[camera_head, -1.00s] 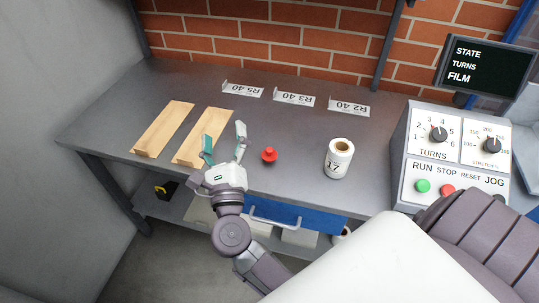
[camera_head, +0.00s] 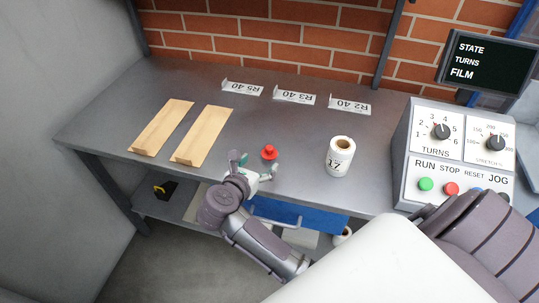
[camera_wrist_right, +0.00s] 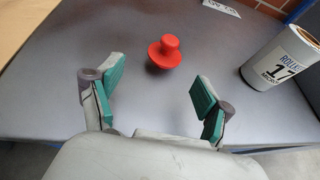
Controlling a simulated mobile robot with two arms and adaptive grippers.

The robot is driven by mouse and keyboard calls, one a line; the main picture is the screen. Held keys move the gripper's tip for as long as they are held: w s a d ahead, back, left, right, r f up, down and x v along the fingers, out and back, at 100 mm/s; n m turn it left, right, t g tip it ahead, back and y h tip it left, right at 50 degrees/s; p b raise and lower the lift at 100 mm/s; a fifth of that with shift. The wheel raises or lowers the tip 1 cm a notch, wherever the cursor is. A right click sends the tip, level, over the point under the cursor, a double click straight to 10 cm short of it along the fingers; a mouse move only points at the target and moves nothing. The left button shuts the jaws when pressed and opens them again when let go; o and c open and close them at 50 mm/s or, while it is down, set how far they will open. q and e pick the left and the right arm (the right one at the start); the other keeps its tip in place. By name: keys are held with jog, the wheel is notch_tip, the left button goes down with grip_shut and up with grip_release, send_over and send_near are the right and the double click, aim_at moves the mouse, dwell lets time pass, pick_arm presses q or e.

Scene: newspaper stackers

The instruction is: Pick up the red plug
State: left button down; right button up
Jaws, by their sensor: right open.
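The red plug (camera_head: 269,152) stands on the grey table near its front edge, a round knob on a wider base. In the right wrist view the red plug (camera_wrist_right: 165,53) is ahead of the fingertips, roughly midway between them. My right gripper (camera_head: 254,168) is open and empty at the table's front edge, just short of the plug and apart from it. Its spread green-padded fingers show in the right wrist view (camera_wrist_right: 157,85). My left gripper is not in view.
A white labelled roll (camera_head: 339,157) stands right of the plug. Label holders (camera_head: 294,98) stand at the back. A control box (camera_head: 455,160) is at the right. The table behind the plug is clear.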

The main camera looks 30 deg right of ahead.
aim_at(269, 155)
jog(key=shift+w+d+f, duration=0.1)
jog(key=shift+w+d, duration=0.2)
jog(key=shift+d, duration=0.25)
jog(key=b+x, duration=0.1)
jog(key=x, duration=0.3)
jog(key=shift+d, duration=0.35)
jog(key=shift+a, duration=0.1)
jog(key=c, duration=0.9)
